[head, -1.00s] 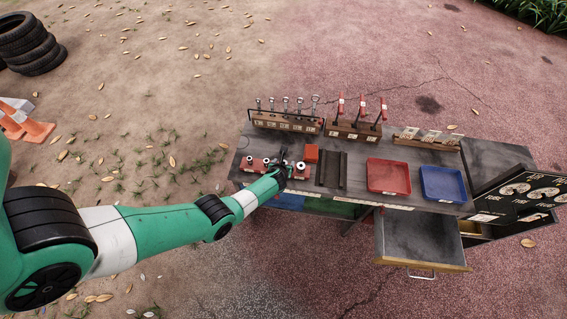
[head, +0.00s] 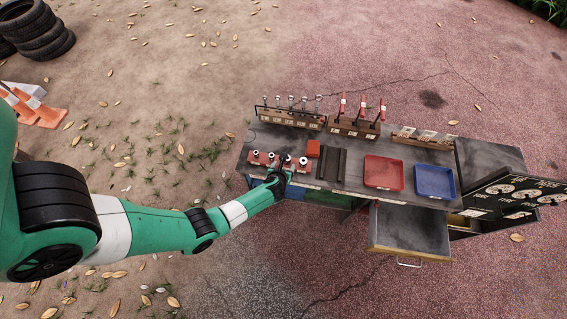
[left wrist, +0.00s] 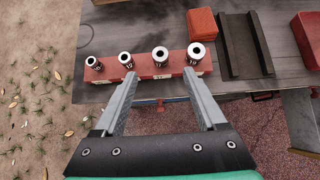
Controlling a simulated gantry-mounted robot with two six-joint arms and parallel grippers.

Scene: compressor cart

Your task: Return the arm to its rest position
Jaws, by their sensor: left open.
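My left arm reaches in from the left in the head view, and its gripper (head: 281,172) is at the front left edge of the cart top (head: 353,173). In the left wrist view the left gripper (left wrist: 163,95) is open, with nothing between its fingers. Just beyond the fingertips is a red socket rail (left wrist: 150,70) with several steel sockets standing in it. The fingertips overlap the rail's front edge in the picture; I cannot tell whether they touch it. My right gripper does not show.
An orange block (head: 312,149) and a dark grooved holder (head: 331,164) sit right of the rail. Red (head: 384,173) and blue (head: 434,182) trays lie further right. Tool racks (head: 291,118) line the back. A drawer (head: 409,232) stands open in front. Open ground lies left of the cart.

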